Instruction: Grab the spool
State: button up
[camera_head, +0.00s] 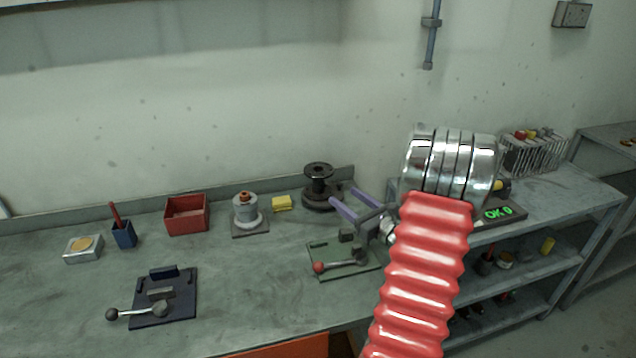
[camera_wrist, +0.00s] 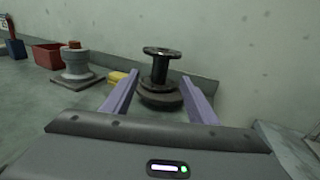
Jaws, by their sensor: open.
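The spool (camera_head: 319,179) is a dark, upright reel with a flanged top, standing on a round dark base at the back of the bench near the wall. It also shows in the wrist view (camera_wrist: 161,67), centred ahead between my fingers. My gripper (camera_head: 345,200) is open with two purple fingers. In the wrist view my gripper (camera_wrist: 159,92) has one finger on each side of the spool's line, and nothing is between them close up. In the head view the fingers are just right of the spool; whether they touch it I cannot tell.
A yellow block (camera_head: 282,203) and a grey stepped fitting (camera_head: 246,212) stand left of the spool. A green plate with a red-knobbed lever (camera_head: 340,262) lies in front. A red box (camera_head: 186,214) is further left. The wall (camera_wrist: 240,40) is close behind.

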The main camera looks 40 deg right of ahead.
aim_at(322, 193)
jog(key=shift+w+d, duration=0.2)
jog(key=shift+w, duration=1.05)
jog(key=shift+w+d, duration=0.2)
jog(key=shift+w, duration=1)
jog(key=shift+w+d, duration=0.2)
jog(key=shift+w, duration=1.05)
jog(key=shift+w+d+f, duration=0.1)
jog(key=shift+w+d, duration=0.05)
jog(key=shift+w, duration=0.7)
jog(key=shift+w+d+f, duration=0.1)
jog(key=shift+w+d, duration=0.1)
jog(key=shift+w, duration=0.65)
jog(key=shift+w+d, duration=0.15)
jog(key=shift+w, duration=0.7)
jog(key=shift+c, duration=0.3)
grip_shut()
